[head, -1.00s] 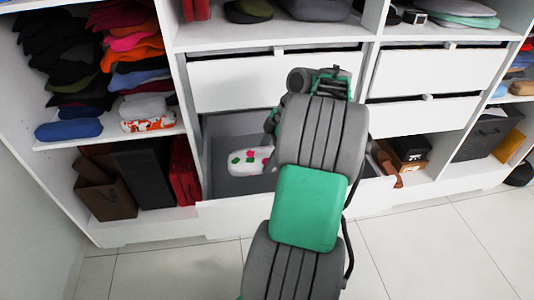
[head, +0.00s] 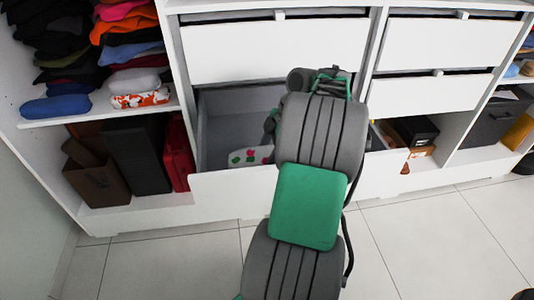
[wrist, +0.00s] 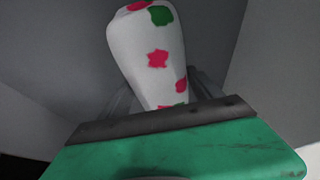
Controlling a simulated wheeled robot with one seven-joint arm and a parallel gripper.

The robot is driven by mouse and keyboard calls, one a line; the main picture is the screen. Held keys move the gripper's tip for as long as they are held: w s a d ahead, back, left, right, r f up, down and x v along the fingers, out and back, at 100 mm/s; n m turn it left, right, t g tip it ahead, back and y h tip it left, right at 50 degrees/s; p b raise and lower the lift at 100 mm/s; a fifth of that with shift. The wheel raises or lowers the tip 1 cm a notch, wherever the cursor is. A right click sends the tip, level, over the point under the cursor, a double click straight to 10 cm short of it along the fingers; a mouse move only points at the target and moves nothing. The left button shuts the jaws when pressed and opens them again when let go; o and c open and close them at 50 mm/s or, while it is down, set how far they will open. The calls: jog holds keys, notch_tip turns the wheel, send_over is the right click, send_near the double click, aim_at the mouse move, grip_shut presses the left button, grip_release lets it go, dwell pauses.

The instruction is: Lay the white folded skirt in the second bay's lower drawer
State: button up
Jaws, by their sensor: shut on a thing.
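The white folded skirt (head: 246,156), with pink and green flower spots, is inside the open lower drawer (head: 232,187) of the second bay. The drawer's front panel hides its lower part and my arm covers its right end. In the wrist view the skirt (wrist: 157,55) extends away from my gripper (wrist: 158,98), which is shut on its near end. Grey drawer walls surround it there. Whether the skirt touches the drawer floor cannot be told. In the head view my own arm hides the gripper's fingers.
A shut white drawer (head: 270,50) sits directly above the open one. A red case (head: 178,155) and dark boxes (head: 140,155) stand left of the drawer. More shut drawers (head: 425,100) are at the right. The tiled floor in front is clear.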

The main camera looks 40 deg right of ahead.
aim_at(267, 153)
jog(key=shift+f+b, duration=0.35)
dwell(0.3)
jog(key=o, duration=1.1)
jog(key=shift+c, duration=0.2)
jog(key=shift+c, duration=0.5)
jog(key=shift+r, duration=0.15)
notch_tip(267, 153, up, 9)
jog(key=p, duration=0.8)
jog(key=shift+p, duration=0.3)
